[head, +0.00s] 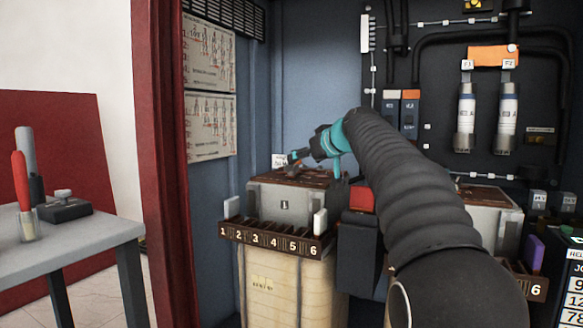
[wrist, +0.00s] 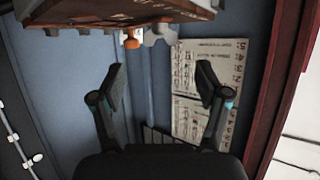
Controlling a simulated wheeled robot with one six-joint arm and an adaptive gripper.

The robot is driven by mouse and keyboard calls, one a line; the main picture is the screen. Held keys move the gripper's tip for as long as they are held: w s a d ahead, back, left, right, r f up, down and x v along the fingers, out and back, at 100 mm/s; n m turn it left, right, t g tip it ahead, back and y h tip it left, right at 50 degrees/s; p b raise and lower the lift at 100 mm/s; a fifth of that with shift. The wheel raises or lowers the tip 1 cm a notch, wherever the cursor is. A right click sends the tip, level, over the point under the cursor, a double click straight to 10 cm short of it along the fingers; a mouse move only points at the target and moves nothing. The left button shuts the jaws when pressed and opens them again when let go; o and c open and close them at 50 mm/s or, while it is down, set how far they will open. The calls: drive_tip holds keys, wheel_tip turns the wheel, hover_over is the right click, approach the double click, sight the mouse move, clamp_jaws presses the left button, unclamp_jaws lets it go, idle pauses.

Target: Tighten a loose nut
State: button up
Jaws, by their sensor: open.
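My gripper (head: 316,168) is over the top of the left transformer unit (head: 285,205) inside the cabinet. In the wrist view its two fingers (wrist: 160,76) are spread wide with nothing between them. Beyond the fingertips, at the edge of the brown top (wrist: 110,12), are a small orange piece (wrist: 132,42) and a pale grey knob-like piece (wrist: 156,34). They are apart from the fingers. I cannot tell whether either is the loose nut. In the head view, small dark parts (head: 291,170) on the unit's top show beside the gripper, too small to make out.
A numbered terminal strip (head: 275,240) crosses the left unit's front. A second grey unit (head: 490,205) stands to the right, partly behind my arm. Two cylindrical fuses (head: 466,115) hang on the back panel. The red door post (head: 160,160) and a grey side table (head: 85,245) are at the left.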

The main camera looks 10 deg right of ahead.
sight(292, 169)
drive_tip(key=x, duration=0.8)
drive_tip(key=shift+w+a+f, duration=0.1)
drive_tip(key=shift+w, duration=0.1)
drive_tip(key=c, duration=1.2)
